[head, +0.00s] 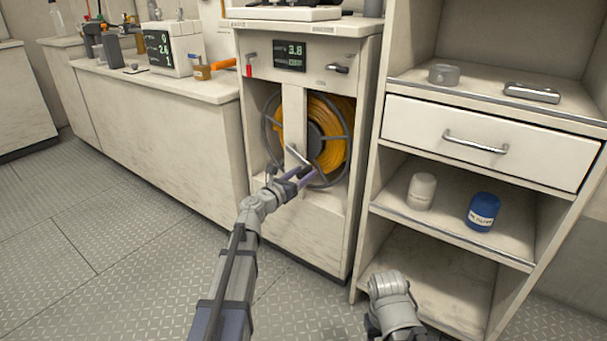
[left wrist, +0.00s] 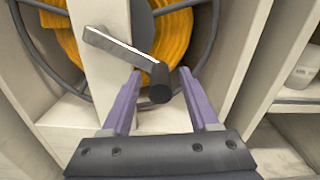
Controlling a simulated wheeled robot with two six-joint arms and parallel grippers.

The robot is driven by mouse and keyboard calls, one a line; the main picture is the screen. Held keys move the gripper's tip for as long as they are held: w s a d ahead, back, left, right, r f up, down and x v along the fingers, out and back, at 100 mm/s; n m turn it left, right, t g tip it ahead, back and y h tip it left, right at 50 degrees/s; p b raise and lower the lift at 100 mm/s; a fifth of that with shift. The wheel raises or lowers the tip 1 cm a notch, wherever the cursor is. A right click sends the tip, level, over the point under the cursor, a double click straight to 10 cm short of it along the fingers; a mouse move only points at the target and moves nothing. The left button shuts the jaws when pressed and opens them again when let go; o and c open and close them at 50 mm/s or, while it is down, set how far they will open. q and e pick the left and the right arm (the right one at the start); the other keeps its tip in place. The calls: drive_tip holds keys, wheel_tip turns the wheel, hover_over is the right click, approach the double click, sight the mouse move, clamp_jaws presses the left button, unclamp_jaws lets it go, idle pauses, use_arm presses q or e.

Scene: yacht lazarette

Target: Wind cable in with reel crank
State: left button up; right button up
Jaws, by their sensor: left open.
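The reel (head: 330,135) stands in the open front of a cabinet, wound with orange cable (head: 341,140) inside a dark wire rim. A pale upright post stands in front of it. The crank (head: 298,155) is a light flat arm on the post, sloping down to the right. In the left wrist view the crank arm (left wrist: 118,47) ends in a dark round handle (left wrist: 160,84). My left gripper (head: 307,175) is at the crank; it also shows in the left wrist view (left wrist: 160,90), open, with its purple fingers on either side of the handle, apart from it. My right gripper is not clearly visible.
A shelf unit stands right of the reel cabinet, with a drawer (head: 492,142), a white jar (head: 421,191) and a blue jar (head: 482,211). A counter (head: 150,84) with equipment runs left. The metal floor (head: 90,240) in front is clear.

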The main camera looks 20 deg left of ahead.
use_arm(q)
drive_tip(key=shift+w, duration=0.15)
clamp_jaws()
idle(0.4)
idle(1.0)
